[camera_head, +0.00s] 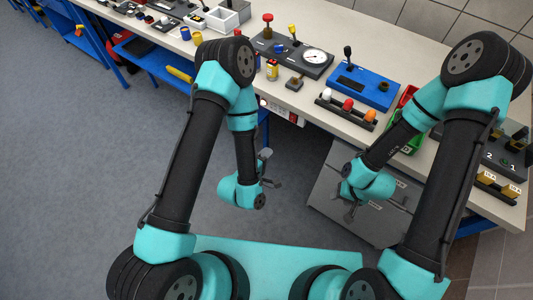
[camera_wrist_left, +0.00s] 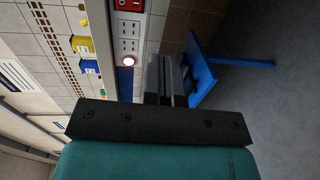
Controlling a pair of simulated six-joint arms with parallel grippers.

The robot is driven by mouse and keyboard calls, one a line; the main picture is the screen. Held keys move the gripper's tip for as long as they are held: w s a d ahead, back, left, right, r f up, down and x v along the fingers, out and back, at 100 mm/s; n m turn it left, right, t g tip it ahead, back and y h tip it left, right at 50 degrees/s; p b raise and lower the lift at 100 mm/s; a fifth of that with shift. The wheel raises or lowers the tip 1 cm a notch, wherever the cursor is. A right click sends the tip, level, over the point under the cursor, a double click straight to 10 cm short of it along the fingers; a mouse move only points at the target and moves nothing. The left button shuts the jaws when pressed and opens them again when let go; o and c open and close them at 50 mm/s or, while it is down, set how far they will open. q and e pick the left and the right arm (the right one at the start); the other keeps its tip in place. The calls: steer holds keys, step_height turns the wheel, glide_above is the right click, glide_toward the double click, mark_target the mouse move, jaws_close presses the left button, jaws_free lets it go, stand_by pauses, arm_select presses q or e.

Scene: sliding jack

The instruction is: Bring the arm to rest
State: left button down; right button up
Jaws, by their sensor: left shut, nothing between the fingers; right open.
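My left gripper (camera_head: 268,168) hangs in front of the bench, over the grey floor, with its arm folded down. It is shut and empty; its closed fingers also show in the left wrist view (camera_wrist_left: 168,80). My right gripper (camera_head: 375,207) is open and empty, low in front of the grey drawer cabinet. Both grippers are apart from the things on the bench (camera_head: 433,160). The right fingers are partly hard to make out against the cabinet.
On the bench are a gauge panel (camera_head: 290,55), a blue box (camera_head: 362,86), a strip with coloured knobs (camera_head: 347,106) and a green bin (camera_head: 407,130). The grey cabinet (camera_head: 330,195) stands below. The floor (camera_head: 70,190) at left is clear. A red-switched socket strip (camera_wrist_left: 128,30) shows in the left wrist view.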

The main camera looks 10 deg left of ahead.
stand_by(0.4)
arm_select(q)
steer(key=s+a+f+m+g+y, duration=0.25)
steer(key=a+f+m+g, duration=0.35)
steer(key=a+f+g, duration=0.3)
steer(key=s+a+m+g+y, duration=0.1)
steer(key=s+a+m+g, duration=0.3)
steer(key=s+a, duration=0.3)
steer(key=shift+s+a+r+g+y, duration=0.15)
steer(key=shift+a+r+g+y, duration=0.15)
steer(key=shift+a+g+y, duration=0.15)
